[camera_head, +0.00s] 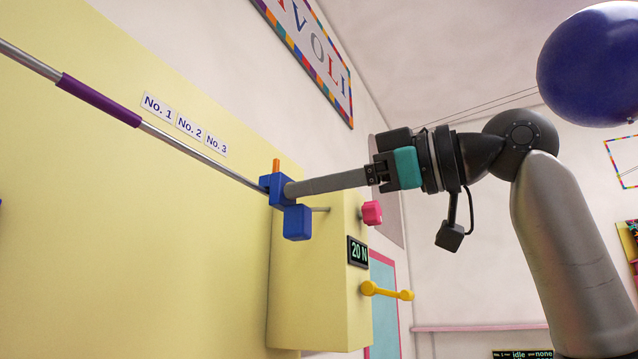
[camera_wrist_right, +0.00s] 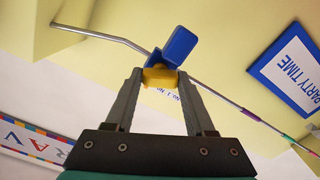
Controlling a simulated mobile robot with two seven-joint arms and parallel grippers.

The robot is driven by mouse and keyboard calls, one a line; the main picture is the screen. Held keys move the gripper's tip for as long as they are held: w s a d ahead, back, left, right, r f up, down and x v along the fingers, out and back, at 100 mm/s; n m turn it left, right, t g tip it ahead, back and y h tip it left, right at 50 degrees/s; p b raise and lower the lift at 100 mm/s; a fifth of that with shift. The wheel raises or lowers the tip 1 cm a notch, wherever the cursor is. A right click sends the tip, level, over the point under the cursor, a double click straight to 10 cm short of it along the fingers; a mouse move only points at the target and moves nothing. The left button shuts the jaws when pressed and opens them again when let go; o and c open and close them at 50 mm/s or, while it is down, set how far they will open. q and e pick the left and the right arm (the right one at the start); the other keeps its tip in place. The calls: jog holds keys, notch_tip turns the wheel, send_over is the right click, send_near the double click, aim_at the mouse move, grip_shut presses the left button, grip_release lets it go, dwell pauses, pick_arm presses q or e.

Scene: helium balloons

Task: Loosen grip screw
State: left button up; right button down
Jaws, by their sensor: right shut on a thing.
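A blue clamp block (camera_head: 297,222) sits at the end of a long metal rod (camera_head: 185,149) beside the yellow housing. A small orange-yellow piece (camera_head: 276,165), which looks like the grip screw, sticks up from it. My right gripper (camera_head: 288,188) reaches in from the right with its fingertips at the block. In the right wrist view, the fingers are shut on the yellow piece (camera_wrist_right: 160,76), with the blue block (camera_wrist_right: 180,45) just beyond it. The fingers cover part of the screw in the head view. My left gripper is not in view.
The yellow housing (camera_head: 312,295) carries a pink knob (camera_head: 372,213), a "20 N" display (camera_head: 358,252) and a yellow handle (camera_head: 388,291). The rod has a purple sleeve (camera_head: 98,99). A dark blue balloon (camera_head: 593,65) floats at upper right.

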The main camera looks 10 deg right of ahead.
jog(key=shift+n, duration=0.4)
jog(key=shift+c, duration=1.2)
grip_release()
jog(key=b+v, duration=0.3)
jog(key=v, duration=1.2)
jog(key=shift+s+d, duration=0.1)
jog(key=shift+d, duration=0.05)
